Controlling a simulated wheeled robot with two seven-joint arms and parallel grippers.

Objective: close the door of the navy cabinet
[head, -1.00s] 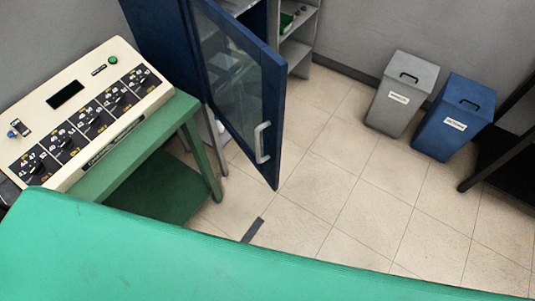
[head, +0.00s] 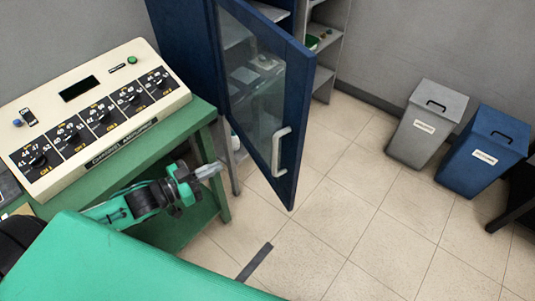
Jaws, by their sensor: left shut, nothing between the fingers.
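The navy cabinet (head: 180,35) stands against the wall at the upper left of the head view. Its door (head: 303,110), a navy frame around a glass pane, stands open and swung out toward me. A pale grey handle (head: 281,152) is on the door's free edge side. My left gripper (head: 222,167) is shut and empty, in front of the green bench and to the left of the door handle, apart from it in the picture. My right gripper is not in view.
A cream panel with dials (head: 95,115) sits on a green bench (head: 205,112) at the left. A grey bin (head: 425,125) and a blue bin (head: 485,150) stand at the right. The tiled floor (head: 350,215) between is clear apart from a dark strip (head: 254,262).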

